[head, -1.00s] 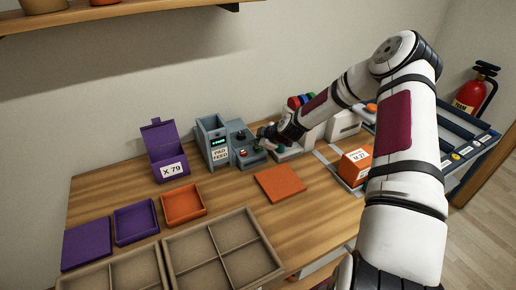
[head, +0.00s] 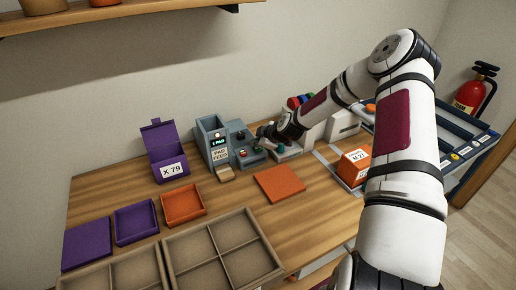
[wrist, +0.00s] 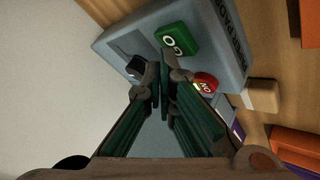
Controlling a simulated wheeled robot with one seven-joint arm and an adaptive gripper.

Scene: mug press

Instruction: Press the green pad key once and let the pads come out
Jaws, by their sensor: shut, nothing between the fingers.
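The grey pad feed machine (head: 213,136) stands at the back of the table, with a lit green display that seems to read 1 PAD. Its control box (head: 238,137) sits beside it on the right. In the wrist view the green key (wrist: 177,39) marked GO and a red key (wrist: 206,82) show on the grey panel. My gripper (wrist: 164,66) is shut and empty, its tips close to the green key; I cannot tell if they touch. It also shows over the box in the head view (head: 260,147). A tan pad (head: 225,174) lies at the machine's front.
A purple lidded bin (head: 165,150) labelled X 79 stands left of the machine. Purple and orange trays (head: 183,205), an orange mat (head: 279,183) and tan divided trays (head: 225,246) lie in front. An orange box (head: 353,166) stands to the right.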

